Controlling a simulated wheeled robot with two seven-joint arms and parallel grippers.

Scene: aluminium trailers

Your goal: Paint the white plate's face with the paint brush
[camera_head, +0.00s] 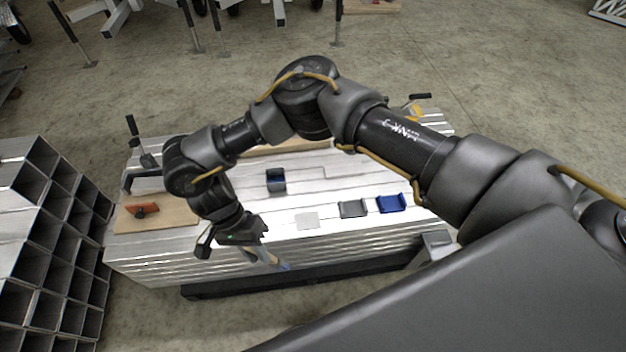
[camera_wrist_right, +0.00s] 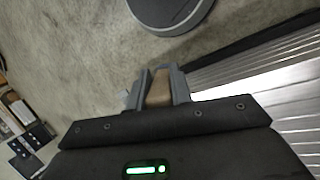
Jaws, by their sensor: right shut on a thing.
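The white plate (camera_head: 306,220) lies flat near the front edge of the aluminium work surface in the head view. My right gripper (camera_head: 260,245) is shut on the paint brush (camera_head: 272,258), to the left of the plate and apart from it, at the front edge. The brush slants down to the right, with a bluish end (camera_head: 286,267) in front of the edge. In the wrist view my right gripper (camera_wrist_right: 158,88) has the brown brush handle (camera_wrist_right: 159,88) between its fingers; the brush's far end is hidden there. My left gripper is in neither view.
A grey tray (camera_head: 352,209) and a blue tray (camera_head: 391,203) lie right of the plate. A dark container (camera_head: 276,181) stands behind it. An orange tool (camera_head: 143,210) lies on a wooden board (camera_head: 170,217) at left. Stacked square tubes (camera_head: 50,225) stand further left.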

